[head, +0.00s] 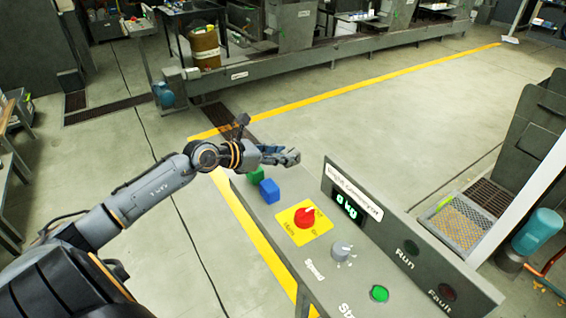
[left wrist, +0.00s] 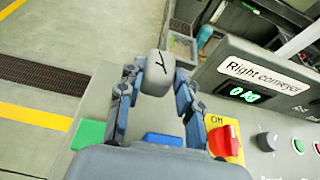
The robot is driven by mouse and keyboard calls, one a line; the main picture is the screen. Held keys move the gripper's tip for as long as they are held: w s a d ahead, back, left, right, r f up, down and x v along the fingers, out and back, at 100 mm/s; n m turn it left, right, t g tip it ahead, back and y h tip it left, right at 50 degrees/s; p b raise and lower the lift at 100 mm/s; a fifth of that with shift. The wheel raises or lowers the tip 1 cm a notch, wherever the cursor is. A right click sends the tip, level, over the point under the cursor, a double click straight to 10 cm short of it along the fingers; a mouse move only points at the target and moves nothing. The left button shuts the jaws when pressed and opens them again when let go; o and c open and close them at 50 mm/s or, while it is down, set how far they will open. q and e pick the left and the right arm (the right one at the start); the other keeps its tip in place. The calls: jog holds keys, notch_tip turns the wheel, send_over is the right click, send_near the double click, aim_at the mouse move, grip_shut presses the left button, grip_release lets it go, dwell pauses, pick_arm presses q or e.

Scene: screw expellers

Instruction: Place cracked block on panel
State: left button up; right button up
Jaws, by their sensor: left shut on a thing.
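My left gripper (left wrist: 158,88) is shut on the cracked block (left wrist: 158,66), a pale grey block with a black crack-like mark, held between the two fingers in the left wrist view. In the head view the left gripper (head: 284,157) is above the far end of the grey control panel (head: 318,252), and the block cannot be made out among the fingers. A green block (head: 256,174) and a blue block (head: 269,191) sit on the panel's far end, below and near the gripper. My right gripper is not in view.
The panel carries a red rotary switch (head: 305,216) on a yellow plate, a grey speed knob (head: 341,251) and a green button (head: 379,293). An upright "Right conveyor" display board (head: 353,190) runs along its right side. Open floor lies left of the panel.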

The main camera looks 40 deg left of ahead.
aim_at(283, 166)
pick_arm(q)
jog(key=shift+w+a+f, duration=0.25)
jog(key=shift+w+f, duration=0.6)
jog(key=shift+f, duration=0.25)
notch_tip(283, 166, down, 3)
jog(key=shift+w+p, duration=0.15)
jog(key=shift+p, duration=0.3)
jog(key=shift+f, duration=0.15)
jog(key=shift+f, duration=0.1)
jog(key=shift+f+b, duration=0.15)
jog(key=shift+b, duration=0.15)
jog(key=o, duration=1.2)
jog(key=shift+c, duration=0.2)
